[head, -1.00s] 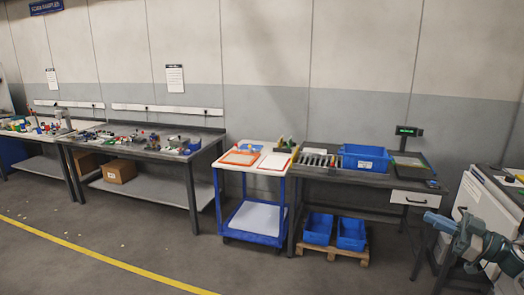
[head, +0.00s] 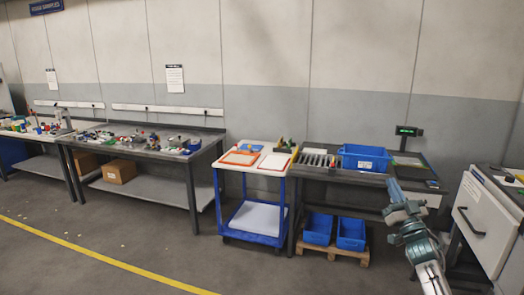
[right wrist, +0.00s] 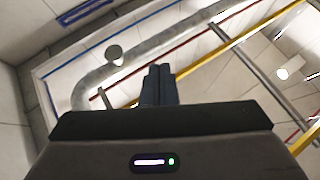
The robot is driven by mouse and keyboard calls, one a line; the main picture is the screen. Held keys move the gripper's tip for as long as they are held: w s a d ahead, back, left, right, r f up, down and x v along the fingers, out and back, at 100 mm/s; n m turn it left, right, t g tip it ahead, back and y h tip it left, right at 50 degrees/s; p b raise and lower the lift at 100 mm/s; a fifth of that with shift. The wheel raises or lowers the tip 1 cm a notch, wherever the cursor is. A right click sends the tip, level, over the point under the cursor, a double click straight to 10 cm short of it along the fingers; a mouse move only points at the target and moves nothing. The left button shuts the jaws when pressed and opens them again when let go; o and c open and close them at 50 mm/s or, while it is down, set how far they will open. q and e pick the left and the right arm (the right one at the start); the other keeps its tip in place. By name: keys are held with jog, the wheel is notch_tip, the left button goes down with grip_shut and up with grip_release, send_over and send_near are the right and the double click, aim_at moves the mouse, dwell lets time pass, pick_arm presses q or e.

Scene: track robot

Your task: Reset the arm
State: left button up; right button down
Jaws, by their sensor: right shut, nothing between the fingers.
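My right gripper (head: 396,190) is raised at the lower right of the head view, in front of the right end of the dark workbench (head: 330,177). Its fingers point up. In the right wrist view the two dark fingers (right wrist: 158,85) are together with nothing between them, and ceiling pipes and wall show behind. The gripper holds nothing. My left gripper is not in view.
A blue bin (head: 364,157) stands on the dark workbench, with two blue crates (head: 335,231) on a pallet below. A blue-framed cart (head: 251,222) stands left of it. A white cabinet (head: 488,215) is close at right.

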jog(key=w+d+f+g+h, duration=0.3)
jog(key=d+f+g+h, duration=0.25)
jog(key=f+h, duration=0.35)
jog(key=s+a+f+g+y+b, duration=0.15)
jog(key=s+f, duration=0.35)
jog(key=f, duration=1)
jog(key=s+f+m+g, duration=0.1)
jog(key=s+f+g, duration=0.35)
jog(key=f, duration=1.05)
jog(key=s+a+f+g+b, duration=0.1)
jog(key=s+f, duration=0.6)
jog(key=f, duration=0.8)
jog(key=s+a+f+g+b, duration=0.1)
jog(key=s+a+f+g, duration=0.15)
jog(key=s+f, duration=1.05)
jog(key=s+a+f+g, duration=0.2)
jog(key=s+f, duration=0.5)
jog(key=s, duration=0.7)
jog(key=s+a+f+g+y+b, duration=0.1)
jog(key=s+a+f+g, duration=0.2)
jog(key=s+f, duration=0.4)
jog(key=s+a+f+m+g+b, duration=0.1)
jog(key=s+f, duration=0.6)
jog(key=s, duration=1.5)
jog(key=shift+s+a+f+g, duration=0.2)
jog(key=shift+s+a+g, duration=0.2)
jog(key=shift+a+g, duration=0.6)
jog(key=shift+d+y, duration=0.1)
jog(key=shift+y, duration=0.15)
